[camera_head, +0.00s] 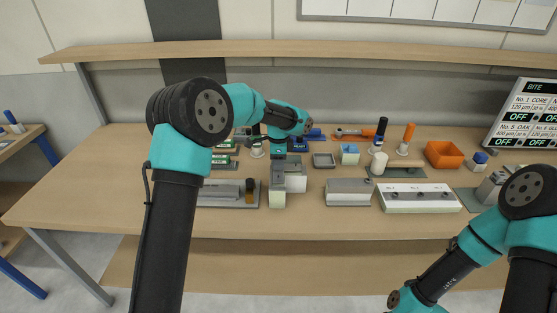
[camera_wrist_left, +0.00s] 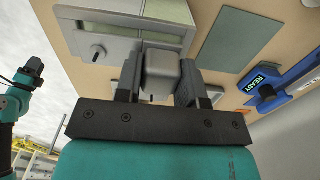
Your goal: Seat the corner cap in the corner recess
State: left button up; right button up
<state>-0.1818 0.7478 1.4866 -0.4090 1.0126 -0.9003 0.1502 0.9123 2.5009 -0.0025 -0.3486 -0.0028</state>
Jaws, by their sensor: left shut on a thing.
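My left gripper (camera_head: 279,158) points down over the corner piece near the middle of the table. In the left wrist view, its dark fingers (camera_wrist_left: 155,78) are shut on the corner cap (camera_wrist_left: 161,72), a small grey rounded block. The cap is hard to make out in the head view. A grey-topped, pale-sided corner piece (camera_head: 278,199) stands below the gripper; it also shows beyond the fingers in the left wrist view (camera_wrist_left: 120,40). The corner recess is hidden by the gripper and cap, and I cannot tell whether the cap touches it. My right gripper is out of view.
A small grey tray (camera_head: 323,160), upright tools and an orange bin (camera_head: 444,154) sit behind. The table's left end is clear.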

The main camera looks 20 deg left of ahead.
pick_arm(q)
jog(key=shift+f, duration=0.85)
jog(key=o, duration=1.1)
jog(key=shift+r, duration=4.05)
